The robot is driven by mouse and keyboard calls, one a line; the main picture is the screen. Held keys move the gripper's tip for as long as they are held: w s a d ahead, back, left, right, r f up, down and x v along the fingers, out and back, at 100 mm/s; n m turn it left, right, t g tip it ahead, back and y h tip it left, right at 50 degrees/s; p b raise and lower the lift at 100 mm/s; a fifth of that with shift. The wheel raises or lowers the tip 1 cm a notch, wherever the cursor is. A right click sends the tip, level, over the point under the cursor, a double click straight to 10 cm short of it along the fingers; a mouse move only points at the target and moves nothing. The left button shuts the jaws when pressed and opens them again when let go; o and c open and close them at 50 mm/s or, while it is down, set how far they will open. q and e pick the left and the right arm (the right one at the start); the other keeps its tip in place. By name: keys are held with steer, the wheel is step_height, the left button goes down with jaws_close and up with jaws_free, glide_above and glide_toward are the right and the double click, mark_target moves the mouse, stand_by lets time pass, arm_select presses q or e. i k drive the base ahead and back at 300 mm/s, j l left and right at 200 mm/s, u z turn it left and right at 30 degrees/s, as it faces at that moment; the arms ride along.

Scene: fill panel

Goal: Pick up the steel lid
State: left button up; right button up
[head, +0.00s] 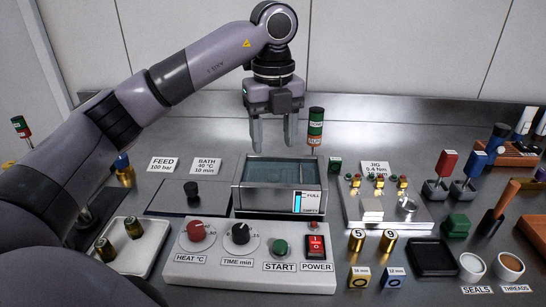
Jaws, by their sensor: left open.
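The steel lid (172,202) appears to be the flat grey plate with a black knob (191,188), lying on the bench to the left of the bath. My left gripper (273,144) points down with its fingers apart. Nothing is between them. In the picture it is above and behind the open bath (280,199), to the right of the lid and higher, touching neither. My right gripper is out of view.
A control box (250,262) with knobs and buttons stands in front. Signs reading FEED (163,164) and BATH (207,167) stand behind the lid. A white tray (152,232) with brass fittings is at front left. A jig (386,208) is right of the bath.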

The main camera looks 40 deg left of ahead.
mark_target(179, 196)
steer(key=k, duration=1)
